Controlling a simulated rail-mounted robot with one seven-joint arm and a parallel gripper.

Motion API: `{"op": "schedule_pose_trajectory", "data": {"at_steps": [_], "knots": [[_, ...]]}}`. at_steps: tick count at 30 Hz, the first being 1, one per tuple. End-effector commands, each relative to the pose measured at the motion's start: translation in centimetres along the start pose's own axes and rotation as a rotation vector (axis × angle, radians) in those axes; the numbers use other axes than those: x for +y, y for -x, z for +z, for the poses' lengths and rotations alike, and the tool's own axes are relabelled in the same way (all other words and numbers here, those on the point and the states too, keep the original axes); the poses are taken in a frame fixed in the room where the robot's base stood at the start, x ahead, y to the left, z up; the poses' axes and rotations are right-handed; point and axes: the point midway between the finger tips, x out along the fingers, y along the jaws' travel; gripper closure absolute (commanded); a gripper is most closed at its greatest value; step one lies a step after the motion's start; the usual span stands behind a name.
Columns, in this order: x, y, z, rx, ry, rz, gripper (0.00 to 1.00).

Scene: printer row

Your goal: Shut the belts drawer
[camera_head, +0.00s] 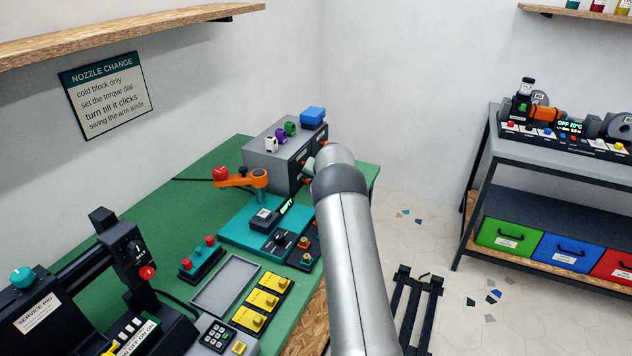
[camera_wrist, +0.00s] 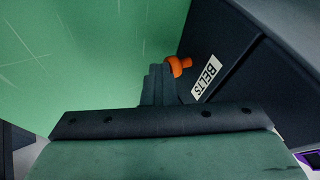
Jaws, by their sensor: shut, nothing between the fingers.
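The belts drawer (camera_wrist: 222,68) shows in the wrist view as a dark front with a white BELTS label and an orange knob (camera_wrist: 180,65). My gripper (camera_wrist: 160,78) is shut and empty, its dark fingertips close beside the knob; I cannot tell if they touch it. In the head view the grey drawer cabinet (camera_head: 265,160) stands at the back of the green bench, and my arm hides part of its front and my fingertips. How far the belts drawer stands out is not clear.
Small coloured items and a blue box (camera_head: 313,116) sit on the cabinet. An orange swing arm (camera_head: 241,180) and a teal plate (camera_head: 235,228) are on the green bench (camera_head: 150,215) in front. A shelf unit (camera_head: 560,170) stands apart at the right.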

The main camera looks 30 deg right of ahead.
Motion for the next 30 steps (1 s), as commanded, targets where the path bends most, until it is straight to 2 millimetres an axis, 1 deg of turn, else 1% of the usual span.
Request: {"op": "schedule_pose_trajectory", "data": {"at_steps": [1, 4, 9, 10, 12, 15, 19, 21, 24, 30], "knots": [[-0.3, 0.1, -0.1, 0.009, 0.001, -0.009, 1.00], [0.7, 0.4, 0.0, 0.008, 0.000, -0.008, 1.00], [3.6, 1.6, 0.5, 0.003, 0.003, -0.007, 1.00], [3.0, 3.1, 0.2, 0.005, 0.005, -0.009, 1.00], [3.0, 4.9, 0.2, 0.003, 0.006, -0.008, 1.00], [3.0, 7.2, 0.3, 0.003, 0.006, -0.007, 1.00], [3.0, 9.6, 0.3, 0.001, 0.007, -0.006, 1.00], [3.1, 10.5, 0.3, 0.000, 0.007, -0.005, 1.00], [3.1, 11.4, 0.3, -0.002, 0.006, -0.005, 1.00], [3.1, 12.0, 0.3, -0.003, 0.005, -0.004, 1.00]]}}
